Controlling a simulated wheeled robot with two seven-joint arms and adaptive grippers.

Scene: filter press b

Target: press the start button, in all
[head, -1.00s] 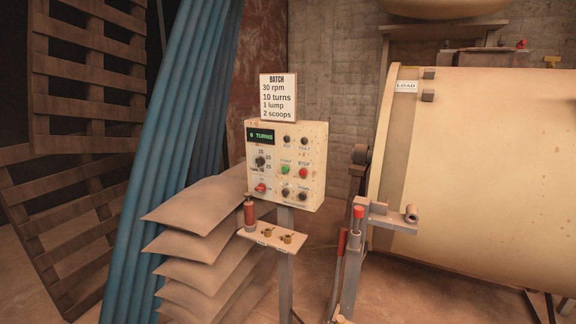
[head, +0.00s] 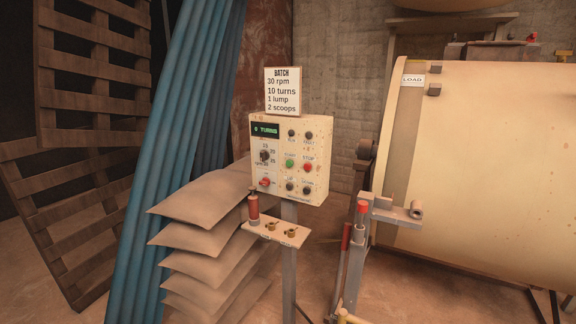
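The cream control box (head: 320,143) stands on a post near the middle of the head view. Its green start button (head: 290,163) sits at the middle of the face, left of the red stop button (head: 308,167). A small display (head: 265,130) shows green text that seems to read 0 TURNS. A dark speed dial (head: 265,156) is below the display, and a red switch (head: 264,182) is at the lower left. Nothing covers the start button. Neither of my grippers is in view.
A batch card (head: 283,91) on top reads 30 rpm, 10 turns, 1 lump, 2 scoops. A small shelf (head: 287,236) juts out below the box. Stacked sacks (head: 205,196) lie left of it. A large cream drum (head: 500,170) and a red-tipped lever (head: 362,208) stand right.

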